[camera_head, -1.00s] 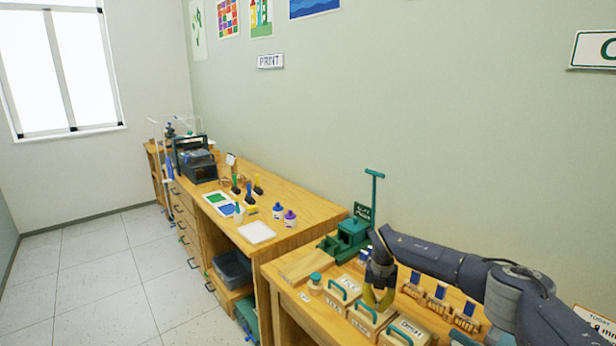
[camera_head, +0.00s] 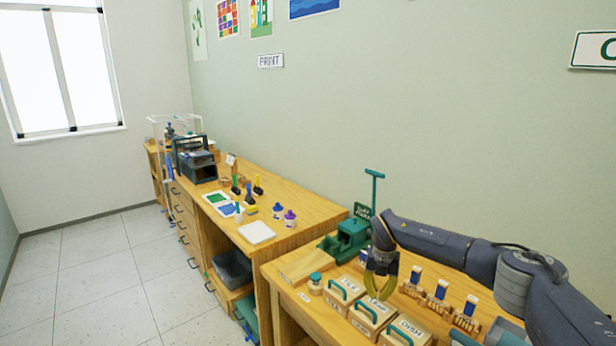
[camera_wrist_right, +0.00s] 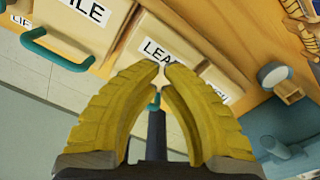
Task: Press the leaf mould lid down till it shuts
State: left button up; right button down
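Three pale mould boxes with teal handles stand in a row on the near bench. The middle one is the leaf mould (camera_head: 367,318); part of its LEAF label (camera_wrist_right: 162,50) shows in the wrist view. My right gripper (camera_head: 381,297) has yellow fingers pointing down over the row, near the leaf mould. In the wrist view its fingertips (camera_wrist_right: 165,68) nearly meet, with nothing between them. They cover much of the leaf mould and its handle. I cannot tell whether the lid is fully down or whether the fingertips touch it. My left gripper is out of view.
The tile mould (camera_head: 345,290) and another mould (camera_head: 405,331) flank it closely. A teal-lidded jar (camera_head: 315,283) stands left of the row. A green press (camera_head: 350,240) is behind, and several blue-and-white items on wooden stands (camera_head: 440,290) are to the right.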

jog(key=shift+r, duration=2.15)
